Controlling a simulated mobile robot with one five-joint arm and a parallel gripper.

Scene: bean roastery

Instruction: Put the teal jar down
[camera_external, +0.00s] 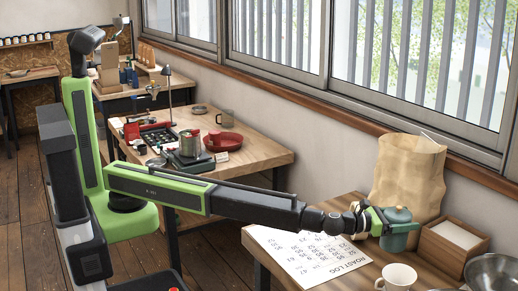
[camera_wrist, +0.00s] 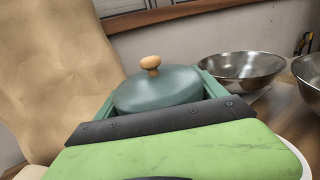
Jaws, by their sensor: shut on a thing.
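The teal jar (camera_external: 398,228) has a domed lid with a small knob, in the external view at the right, over the near wooden table (camera_external: 372,256). My gripper (camera_external: 382,226) is shut on it. In the wrist view the jar's teal lid (camera_wrist: 158,88) with a round wooden knob (camera_wrist: 151,63) shows beyond the green and black gripper parts. The jar looks upright. Its lower side and base are partly hidden, and I cannot tell whether it touches the table.
A paper bag (camera_external: 408,172) stands close behind the jar. A wooden box (camera_external: 455,242) is to its right, metal bowls (camera_external: 492,272) at the lower right, a white mug (camera_external: 399,277) in front. A roast log sheet (camera_external: 308,254) lies to the left.

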